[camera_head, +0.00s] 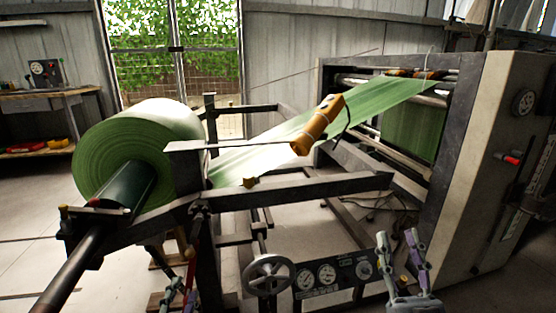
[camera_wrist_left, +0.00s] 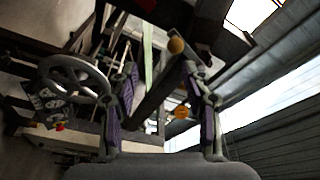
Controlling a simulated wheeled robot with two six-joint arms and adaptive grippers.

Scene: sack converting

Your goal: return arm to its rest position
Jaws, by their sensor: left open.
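My left gripper (camera_head: 179,283) is low in the head view, below the green roll's end of the machine frame, and only partly visible. In the left wrist view, its two purple-padded fingers (camera_wrist_left: 160,75) stand wide apart with nothing held between them. My right gripper (camera_head: 397,240) is at the lower right of the head view, in front of the machine. Its fingers point up and stand apart, with nothing between them.
A green roll (camera_head: 95,165) sits on the dark frame (camera_head: 300,193), its web (camera_head: 375,100) running into the machine. A yellow-orange tool (camera_head: 318,125) is over the web. A handwheel (camera_head: 269,277) and gauge panel (camera_head: 335,278) stand low between my grippers. The handwheel also shows in the left wrist view (camera_wrist_left: 72,68).

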